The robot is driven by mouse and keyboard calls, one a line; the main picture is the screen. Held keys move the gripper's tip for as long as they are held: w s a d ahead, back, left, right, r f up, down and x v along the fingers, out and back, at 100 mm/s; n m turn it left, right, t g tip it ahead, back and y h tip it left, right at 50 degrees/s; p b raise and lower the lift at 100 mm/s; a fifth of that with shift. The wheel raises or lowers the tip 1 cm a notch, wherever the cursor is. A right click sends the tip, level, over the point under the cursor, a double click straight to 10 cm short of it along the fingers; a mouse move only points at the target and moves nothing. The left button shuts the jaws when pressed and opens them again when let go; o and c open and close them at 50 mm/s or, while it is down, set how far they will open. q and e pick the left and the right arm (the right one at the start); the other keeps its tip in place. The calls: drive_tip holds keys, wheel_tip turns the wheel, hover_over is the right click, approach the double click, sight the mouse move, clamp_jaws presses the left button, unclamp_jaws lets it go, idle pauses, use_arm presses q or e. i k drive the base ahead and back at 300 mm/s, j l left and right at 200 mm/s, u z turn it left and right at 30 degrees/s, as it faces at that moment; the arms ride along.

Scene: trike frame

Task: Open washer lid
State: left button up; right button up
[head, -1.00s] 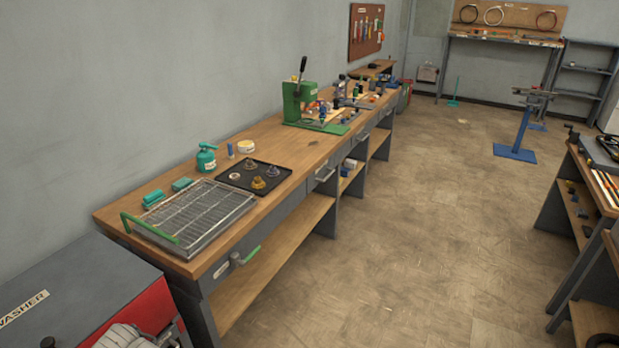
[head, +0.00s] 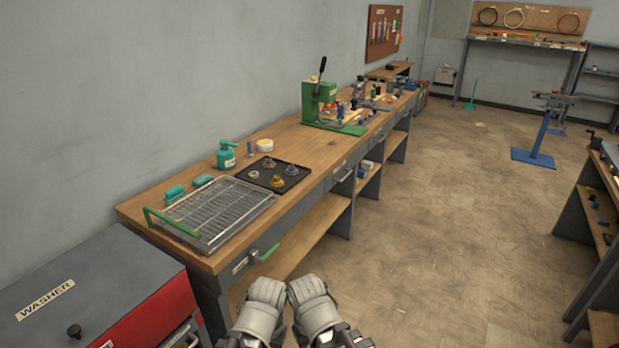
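The washer (head: 110,262) stands at the bottom left, with a grey top, a "WASHER" label and a red front (head: 158,314). Its grey lid lies flat and looks closed. No held object shows.
A long wooden workbench (head: 290,142) runs along the left wall beside the washer. It bears a wire-rack tray (head: 222,212) with a green handle, a black parts tray (head: 282,185) and a green press (head: 318,100). Open floor (head: 440,230) lies to the right.

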sight(71, 300)
drive_tip(key=u, duration=1.5)
